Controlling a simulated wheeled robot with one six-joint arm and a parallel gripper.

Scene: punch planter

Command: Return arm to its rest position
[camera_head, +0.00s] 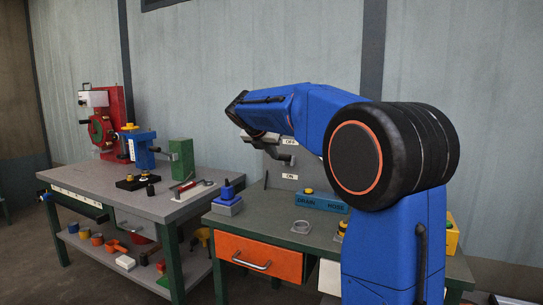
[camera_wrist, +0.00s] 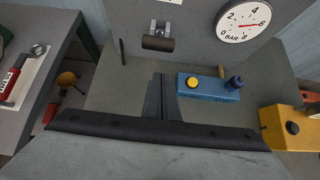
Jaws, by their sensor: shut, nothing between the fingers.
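My gripper (camera_wrist: 161,80) is shut and empty in the wrist view. Its dark fingers point over the grey bench top, apart from the objects there. In the head view my blue arm is raised and bent over the right bench (camera_head: 277,231); the fingers cannot be made out clearly there.
The blue drain hose block (camera_head: 320,201) with a yellow button stands right of my fingers in the wrist view (camera_wrist: 208,91). A pressure gauge (camera_wrist: 244,20) is on the panel. A yellow box (camera_wrist: 291,127) stands at right. The left bench (camera_head: 150,203) carries several tools.

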